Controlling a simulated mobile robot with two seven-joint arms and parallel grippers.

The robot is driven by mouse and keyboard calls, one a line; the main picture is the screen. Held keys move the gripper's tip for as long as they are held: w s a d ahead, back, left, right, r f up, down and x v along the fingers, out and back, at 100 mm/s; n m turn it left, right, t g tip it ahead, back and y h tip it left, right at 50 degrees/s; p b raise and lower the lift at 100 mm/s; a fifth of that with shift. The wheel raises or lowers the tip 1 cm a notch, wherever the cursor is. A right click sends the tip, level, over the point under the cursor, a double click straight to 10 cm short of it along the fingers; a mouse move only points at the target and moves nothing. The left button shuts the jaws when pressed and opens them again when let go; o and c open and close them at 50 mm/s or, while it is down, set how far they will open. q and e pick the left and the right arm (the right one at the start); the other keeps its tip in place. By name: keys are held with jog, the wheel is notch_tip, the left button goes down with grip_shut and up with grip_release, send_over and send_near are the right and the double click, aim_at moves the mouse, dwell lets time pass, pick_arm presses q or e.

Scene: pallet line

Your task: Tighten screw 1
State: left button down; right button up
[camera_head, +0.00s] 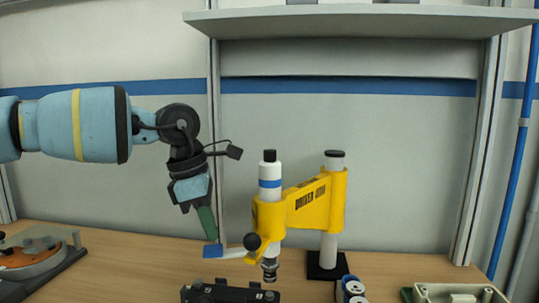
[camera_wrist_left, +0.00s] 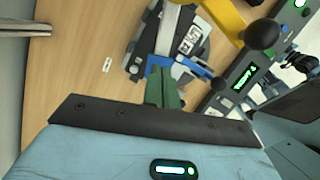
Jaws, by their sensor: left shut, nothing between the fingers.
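A yellow driver arm (camera_head: 303,206) stands on a grey post and carries a white screwdriver (camera_head: 270,182) with a blue band and a dark tip. A black ball knob (camera_head: 252,242) sits at its lower left, and a light lever with a blue pad (camera_head: 213,251) reaches left. My left gripper (camera_head: 211,238) points down with its green fingers shut and empty, just above the blue pad; I cannot tell if they touch. In the left wrist view the shut fingers (camera_wrist_left: 160,72) and the knob (camera_wrist_left: 262,33) show. Screw 1 cannot be made out. My right gripper is out of view.
A black fixture (camera_head: 230,293) lies on the wooden bench under the driver. A device with a green-lit display (camera_wrist_left: 245,75) shows in the wrist view. An orange-and-grey part (camera_head: 30,258) lies at left, a pale tray (camera_head: 455,293) at right. A shelf (camera_head: 360,22) hangs above.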

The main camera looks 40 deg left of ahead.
pick_arm(q)
jog(key=shift+r+p, duration=0.5)
jog(key=shift+r, duration=0.65)
